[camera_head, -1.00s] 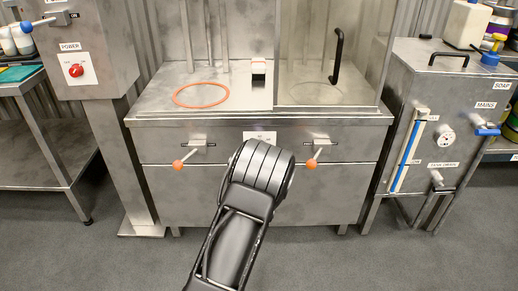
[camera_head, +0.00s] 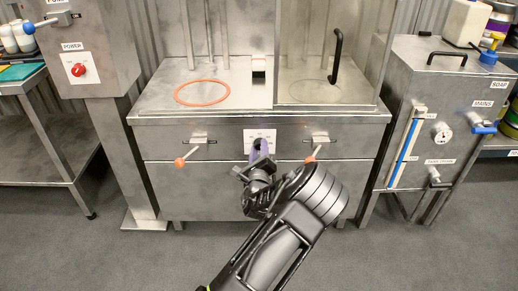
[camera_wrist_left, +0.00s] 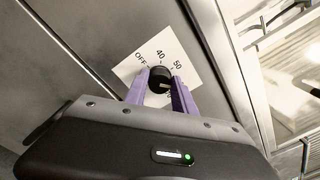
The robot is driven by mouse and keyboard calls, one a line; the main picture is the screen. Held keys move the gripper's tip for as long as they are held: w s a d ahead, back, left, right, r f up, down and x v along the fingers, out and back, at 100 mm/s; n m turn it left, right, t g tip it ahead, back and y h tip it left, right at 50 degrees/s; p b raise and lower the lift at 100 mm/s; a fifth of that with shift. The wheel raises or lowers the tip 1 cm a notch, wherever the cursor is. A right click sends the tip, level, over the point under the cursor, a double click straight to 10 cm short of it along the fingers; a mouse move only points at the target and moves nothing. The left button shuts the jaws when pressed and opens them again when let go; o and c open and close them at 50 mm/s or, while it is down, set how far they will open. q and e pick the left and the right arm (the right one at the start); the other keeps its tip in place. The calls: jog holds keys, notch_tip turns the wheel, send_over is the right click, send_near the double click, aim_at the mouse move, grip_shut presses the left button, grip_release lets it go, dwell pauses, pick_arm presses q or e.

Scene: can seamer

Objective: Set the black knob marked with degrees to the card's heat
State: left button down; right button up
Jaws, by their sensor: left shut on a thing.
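The black knob (camera_wrist_left: 160,77) sits on a white dial plate (camera_wrist_left: 133,68) that reads OFF, 40 and 50, with more marks partly hidden below. My left gripper (camera_wrist_left: 160,84) has its two purple fingers shut on the knob, one on each side. In the head view the left gripper (camera_head: 261,150) reaches the dial plate (camera_head: 250,136) at the middle of the steel cabinet front, and the knob is mostly covered. I cannot tell surely which mark the knob points to. No card with a readable heat shows. My right gripper is out of view.
Levers with orange ball ends flank the dial, left (camera_head: 182,162) and right (camera_head: 312,156). An orange ring (camera_head: 202,92) lies on the steel worktop above. A soap tank (camera_head: 436,110) stands at right, a power box with red switch (camera_head: 78,70) at left.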

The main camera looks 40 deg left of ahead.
pick_arm(q)
jog(key=shift+m, duration=0.3)
jog(key=c, duration=1)
grip_release()
jog(key=shift+c, duration=0.2)
jog(key=p+v, duration=0.1)
jog(key=v, duration=0.6)
jog(key=shift+s+d, duration=0.25)
jog(key=shift+s, duration=0.05)
